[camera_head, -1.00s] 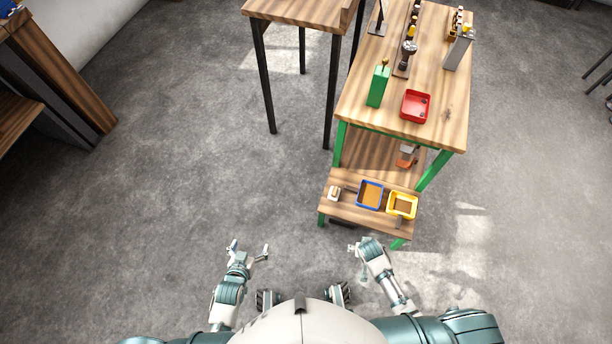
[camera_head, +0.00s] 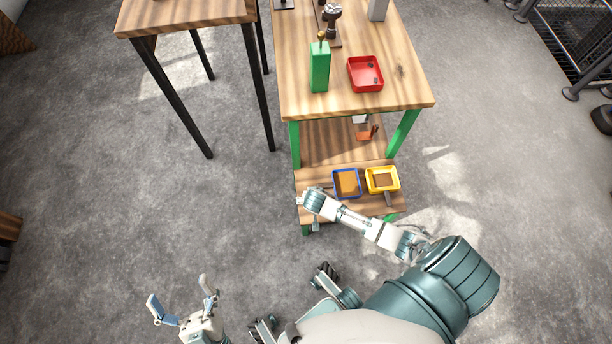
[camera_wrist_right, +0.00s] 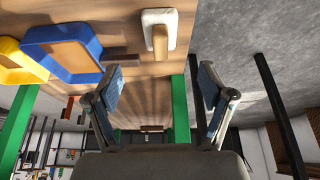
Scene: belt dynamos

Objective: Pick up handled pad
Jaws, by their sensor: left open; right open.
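The handled pad (camera_wrist_right: 172,18), a white pad with a light wooden handle, lies on the lower shelf at the top of the right wrist view. My left gripper (camera_head: 180,294) is open and empty over the floor at lower left in the head view.
A blue-rimmed tray (camera_head: 335,184) and a yellow tray (camera_head: 369,181) sit beside the pad's place on the shelf. Open floor lies to the left.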

